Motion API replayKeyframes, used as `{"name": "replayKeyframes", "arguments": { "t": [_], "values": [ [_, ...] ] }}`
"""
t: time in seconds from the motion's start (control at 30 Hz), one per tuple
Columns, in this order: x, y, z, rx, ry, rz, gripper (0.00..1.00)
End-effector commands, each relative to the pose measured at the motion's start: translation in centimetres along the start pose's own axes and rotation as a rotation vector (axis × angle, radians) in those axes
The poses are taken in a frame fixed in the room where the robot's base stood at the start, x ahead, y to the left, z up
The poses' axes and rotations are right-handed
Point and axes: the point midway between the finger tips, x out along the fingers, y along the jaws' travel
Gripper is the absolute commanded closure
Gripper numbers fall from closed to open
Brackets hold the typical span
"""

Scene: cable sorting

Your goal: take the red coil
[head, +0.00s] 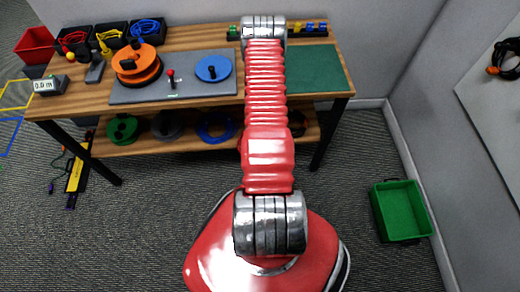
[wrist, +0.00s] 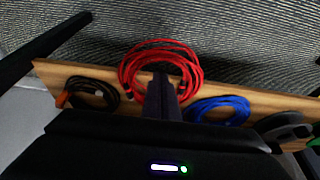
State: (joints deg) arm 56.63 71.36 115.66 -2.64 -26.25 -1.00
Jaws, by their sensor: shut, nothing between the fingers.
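The red coil (wrist: 130,70) is a loose ring of red cable at the outer edge of a wooden shelf (wrist: 70,74) in the wrist view. Part of it reaches past the shelf edge over the carpet. My gripper (wrist: 162,80) is shut and empty. Its dark fingers point into the middle of the ring in the picture and cover the coil's near part. I cannot tell whether they touch the cable or are above it. In the head view my arm hides the gripper and this coil.
In the wrist view, a black coil (wrist: 104,88) lies left and a blue coil (wrist: 224,101) right of the red one. A dark table leg (wrist: 45,42) stands at left. The head view shows the workbench (head: 190,37) above the shelf and a green crate (head: 402,238) on the floor.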

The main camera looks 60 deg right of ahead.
Motion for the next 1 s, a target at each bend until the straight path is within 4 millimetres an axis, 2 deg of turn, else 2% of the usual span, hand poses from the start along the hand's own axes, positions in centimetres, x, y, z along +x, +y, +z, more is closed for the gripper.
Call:
{"name": "replayKeyframes", "arguments": {
  "t": [0.1,0.3,0.7,0.87,1.0],
  "values": [
    [-1.5,-0.2,-0.1,-0.002,0.001,0.000,1.00],
    [-3.2,-0.4,-0.2,-0.005,0.001,-0.002,1.00],
    [-3.6,-0.6,-0.2,-0.008,0.000,-0.003,0.99],
    [-3.6,-0.6,0.3,-0.008,-0.019,-0.003,0.88],
    [-4.0,-0.7,2.4,-0.006,-0.098,-0.004,0.78]
  ]
}}
